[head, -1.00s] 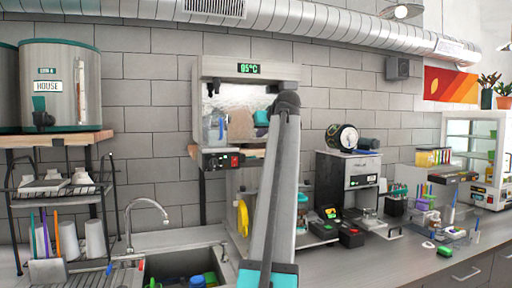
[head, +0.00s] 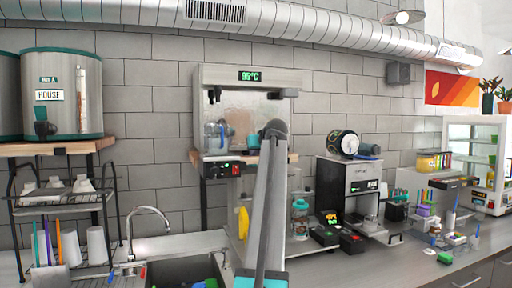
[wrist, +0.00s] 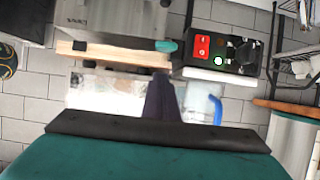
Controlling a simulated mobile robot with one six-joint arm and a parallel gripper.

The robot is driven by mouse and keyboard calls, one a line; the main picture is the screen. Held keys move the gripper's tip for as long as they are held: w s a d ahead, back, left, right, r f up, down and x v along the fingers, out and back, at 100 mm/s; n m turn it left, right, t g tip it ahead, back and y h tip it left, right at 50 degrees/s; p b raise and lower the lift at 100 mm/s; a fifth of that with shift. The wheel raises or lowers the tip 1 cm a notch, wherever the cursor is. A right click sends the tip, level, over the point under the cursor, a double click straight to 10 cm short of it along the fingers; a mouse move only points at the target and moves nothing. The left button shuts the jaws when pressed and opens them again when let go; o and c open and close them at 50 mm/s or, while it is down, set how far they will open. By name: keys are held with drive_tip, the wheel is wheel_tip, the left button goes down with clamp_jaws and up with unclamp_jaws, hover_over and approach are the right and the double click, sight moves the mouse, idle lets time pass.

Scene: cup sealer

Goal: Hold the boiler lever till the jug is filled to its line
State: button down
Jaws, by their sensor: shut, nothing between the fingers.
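The boiler (head: 285,78) is a steel box on the wall with a green 95°C display. Small black fittings hang under its top; I cannot tell which is the lever. A clear jug with a blue handle (head: 213,138) stands below the left fitting, and its blue handle shows in the wrist view (wrist: 215,108). Its fill line and water level are too small to read. My gripper (wrist: 160,82) is shut and empty, its dark fingers pointing toward the boiler bay beside the jug. In the head view its teal body is mostly hidden behind my arm, right of the jug.
A panel with a red switch (head: 224,169) sits under the jug; it also shows in the wrist view (wrist: 202,46). A sink with a tap (head: 148,212) lies below left.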

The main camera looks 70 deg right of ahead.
drive_tip(key=shift+s+a+f+p, duration=0.1)
drive_tip(key=shift+a+f+p, duration=0.1)
drive_tip(key=shift+f, duration=0.35)
drive_tip(key=shift+s+a+f+p, duration=0.1)
drive_tip(key=shift+f+p, duration=0.05)
drive_tip(key=shift+f, duration=0.85)
drive_tip(key=shift+d, duration=0.1)
drive_tip(key=shift+w+f, duration=0.1)
drive_tip(key=shift+a+f+b, duration=0.2)
drive_tip(key=shift+a+b, duration=0.1)
drive_tip(key=shift+b, duration=0.1)
